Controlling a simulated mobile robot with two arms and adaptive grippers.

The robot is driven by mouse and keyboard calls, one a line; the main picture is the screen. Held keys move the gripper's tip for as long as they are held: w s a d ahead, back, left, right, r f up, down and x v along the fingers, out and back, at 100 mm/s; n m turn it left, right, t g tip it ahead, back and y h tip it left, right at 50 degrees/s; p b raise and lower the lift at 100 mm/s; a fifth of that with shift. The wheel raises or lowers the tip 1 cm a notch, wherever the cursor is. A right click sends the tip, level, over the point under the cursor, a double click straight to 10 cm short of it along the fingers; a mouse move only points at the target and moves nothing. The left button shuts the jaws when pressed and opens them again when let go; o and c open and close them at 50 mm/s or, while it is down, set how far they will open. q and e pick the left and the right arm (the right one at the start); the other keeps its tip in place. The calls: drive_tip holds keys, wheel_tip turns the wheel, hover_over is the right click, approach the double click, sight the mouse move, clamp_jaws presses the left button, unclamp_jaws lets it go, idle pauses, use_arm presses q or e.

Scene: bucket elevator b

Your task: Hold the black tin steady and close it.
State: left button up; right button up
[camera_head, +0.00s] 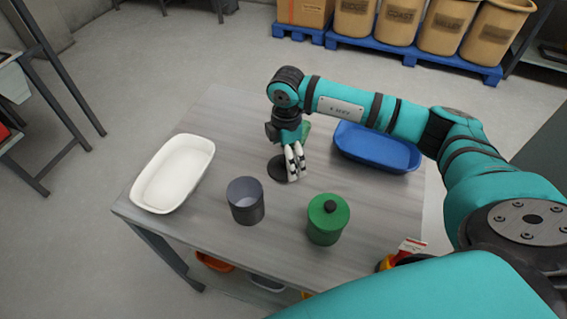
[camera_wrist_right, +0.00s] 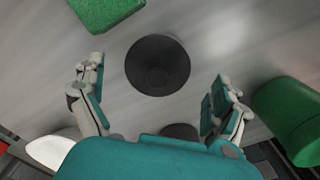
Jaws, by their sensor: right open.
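The black tin (camera_head: 246,203) stands upright and open-topped on the table, with its inside visible. A round black lid (camera_head: 278,170) lies flat on the table behind and to the right of the tin, partly hidden by my right gripper (camera_head: 295,162). In the right wrist view the lid (camera_wrist_right: 157,65) shows as a dark disc with a knob, ahead of the open, empty fingers (camera_wrist_right: 158,105). A dark round shape (camera_wrist_right: 180,131), perhaps the tin, is mostly hidden by the gripper body. My left gripper is not in view.
A green tin (camera_head: 328,224) with its lid on stands at the front right. A white tray (camera_head: 146,202) is at the left and a blue tray (camera_head: 375,158) at the back right. A green block (camera_wrist_right: 105,12) lies behind the lid.

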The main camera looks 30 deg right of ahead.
drive_tip(key=shift+f, duration=1.45)
drive_tip(key=c, duration=1)
drive_tip(key=shift+o, duration=0.2)
drive_tip(key=shift+w+r, duration=0.1)
drive_tip(key=shift+r, duration=0.05)
wheel_tip(320, 180, up, 10)
drive_tip(key=shift+f+b, duration=0.1)
drive_tip(key=shift+b, duration=0.75)
